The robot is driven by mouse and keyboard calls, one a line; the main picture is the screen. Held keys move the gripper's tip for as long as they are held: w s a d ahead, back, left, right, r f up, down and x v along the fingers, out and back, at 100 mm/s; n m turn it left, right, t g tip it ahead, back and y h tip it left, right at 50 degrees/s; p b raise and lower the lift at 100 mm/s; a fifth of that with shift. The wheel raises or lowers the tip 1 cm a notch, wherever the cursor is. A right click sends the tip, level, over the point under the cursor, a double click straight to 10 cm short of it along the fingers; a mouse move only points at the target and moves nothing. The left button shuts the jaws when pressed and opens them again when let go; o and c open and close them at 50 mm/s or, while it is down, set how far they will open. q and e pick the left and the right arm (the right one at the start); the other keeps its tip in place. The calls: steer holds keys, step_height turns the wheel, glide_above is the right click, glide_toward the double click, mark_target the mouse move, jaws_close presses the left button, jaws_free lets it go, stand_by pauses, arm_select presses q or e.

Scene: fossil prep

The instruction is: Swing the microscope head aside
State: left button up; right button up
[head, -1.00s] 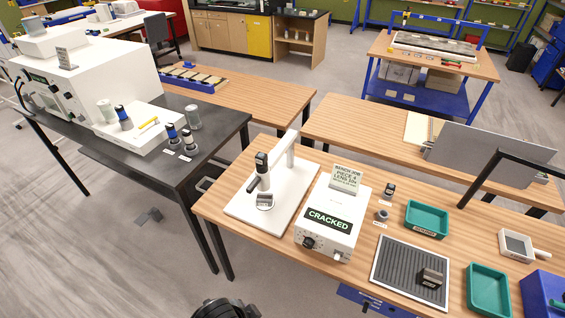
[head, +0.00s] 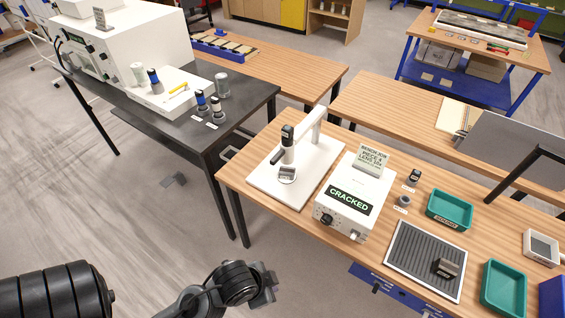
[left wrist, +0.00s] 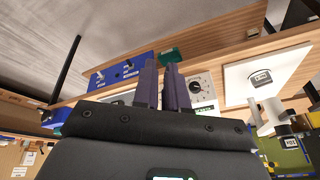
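The microscope stands on a white base plate (head: 262,185) at the left end of the front wooden bench. Its white arm (head: 312,128) rises at the back, and its dark-topped head (head: 288,140) hangs over the plate above a small grey block (head: 287,174). The microscope head also shows in the left wrist view (left wrist: 272,115), at the right. My left gripper (left wrist: 162,72) has its two dark fingers close together, with nothing visible between them. It is apart from the microscope. My left arm reaches in low in the head view, in front of the bench. My right gripper is out of view.
A white box labelled CRACKED (head: 345,200) stands close right of the microscope. Green trays (head: 450,209) and a ribbed mat (head: 425,262) lie farther right. A dark table (head: 225,125) with white equipment stands to the left, across a floor gap.

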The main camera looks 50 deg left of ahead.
arm_select(q)
steer(key=w+m+t, duration=0.1)
steer(key=w+a+m, duration=0.1)
steer(key=w, duration=0.1)
steer(key=w+a+m+t, duration=0.1)
steer(key=shift+w+a+f+t+y, duration=0.1)
steer(key=shift+w+f+t+y, duration=0.1)
steer(key=shift+w+t+y, duration=0.1)
jaws_close()
steer(key=w+a+f+m+t+y+b, duration=0.1)
steer(key=w+a+f+y+b, duration=0.2)
steer(key=w+a+y+b, duration=0.4)
steer(key=w+a+f+t+y+b, duration=0.1)
steer(key=w+a+f+y+b, duration=0.2)
steer(key=w+a+y+b, duration=0.55)
steer(key=w+r+b, duration=0.1)
steer(key=w+r+n+b, duration=0.2)
steer(key=b, duration=0.1)
steer(key=shift+w+d+r, duration=0.2)
steer(key=shift+w+d, duration=0.15)
steer(key=shift+w, duration=0.05)
